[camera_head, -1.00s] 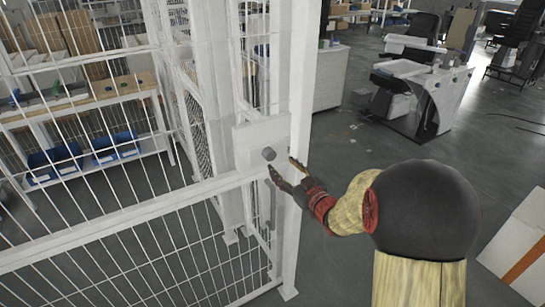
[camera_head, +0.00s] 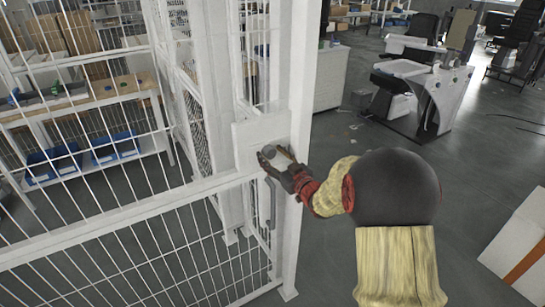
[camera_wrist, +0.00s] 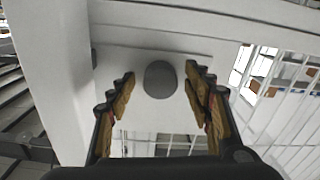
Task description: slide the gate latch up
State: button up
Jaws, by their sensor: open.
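The gate latch knob (camera_wrist: 160,79) is a dark grey round stub on a white plate (camera_wrist: 128,66). In the wrist view it sits between the tips of my open gripper (camera_wrist: 158,82), with a gap on both sides. In the head view the knob (camera_head: 269,151) shows just beyond the fingertips of my gripper (camera_head: 276,154), on the plate (camera_head: 245,140) fixed to the gate post. The white mesh gate (camera_head: 110,215) stands upright to the left. I cannot tell how deep the knob lies between the fingers.
A tall white post (camera_head: 303,120) stands right beside my gripper. A grey handle (camera_head: 271,203) hangs below the plate. A workbench with blue bins (camera_head: 55,166) is behind the mesh. The floor to the right (camera_head: 390,135) is open, with a carton (camera_head: 520,248) at the lower right.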

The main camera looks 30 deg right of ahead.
jog(key=shift+c, duration=0.6)
jog(key=c, duration=1.1)
grip_shut()
